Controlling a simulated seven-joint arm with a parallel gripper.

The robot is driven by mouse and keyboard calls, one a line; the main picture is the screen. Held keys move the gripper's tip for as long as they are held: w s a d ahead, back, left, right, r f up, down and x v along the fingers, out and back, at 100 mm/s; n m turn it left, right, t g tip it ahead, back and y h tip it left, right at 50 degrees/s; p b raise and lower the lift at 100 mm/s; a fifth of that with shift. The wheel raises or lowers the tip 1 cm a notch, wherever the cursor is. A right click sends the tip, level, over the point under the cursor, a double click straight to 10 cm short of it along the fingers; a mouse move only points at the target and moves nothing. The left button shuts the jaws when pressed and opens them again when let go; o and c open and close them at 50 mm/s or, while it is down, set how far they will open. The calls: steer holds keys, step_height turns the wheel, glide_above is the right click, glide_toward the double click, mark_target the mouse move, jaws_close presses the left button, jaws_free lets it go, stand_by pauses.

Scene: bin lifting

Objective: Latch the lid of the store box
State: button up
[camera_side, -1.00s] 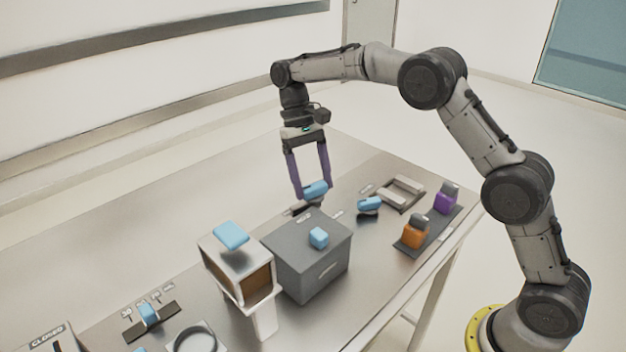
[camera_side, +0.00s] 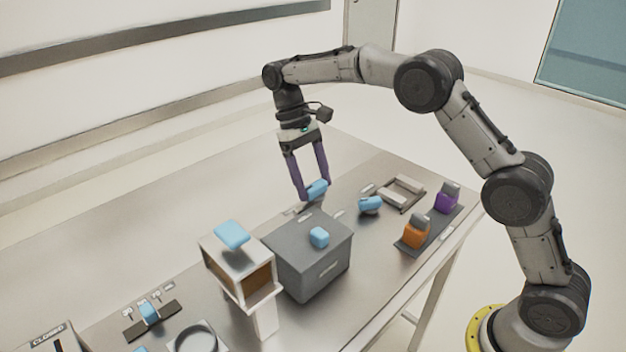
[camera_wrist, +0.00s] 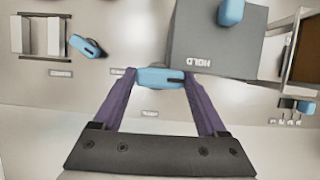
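A grey box (camera_side: 325,272) with a blue knob (camera_side: 320,237) on top stands mid-table. It also shows in the wrist view (camera_wrist: 200,45), with a label reading "HOLD" at its edge. I cannot tell for sure whether this is the store box. My gripper (camera_side: 316,190) points down and is tilted, just behind the box. Its purple fingers are closed on the two ends of a blue handle (camera_wrist: 160,78), which sits low over a dark base. The handle also shows between the fingertips in the side view (camera_side: 318,186). Any latch parts under the handle are hidden.
A white open-fronted stand with a blue top piece (camera_side: 232,235) is left of the box. Another blue handle (camera_side: 369,204) and a grey bracket (camera_side: 405,190) lie to the right, near orange (camera_side: 414,236) and purple (camera_side: 446,202) blocks. The back left table is clear.

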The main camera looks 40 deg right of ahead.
steer(key=o, duration=0.4)
steer(key=shift+c, duration=0.2)
steer(key=shift+r, duration=0.1)
steer(key=v, duration=0.7)
steer(key=shift+r, duration=0.2)
steer(key=shift+w+r, duration=0.1)
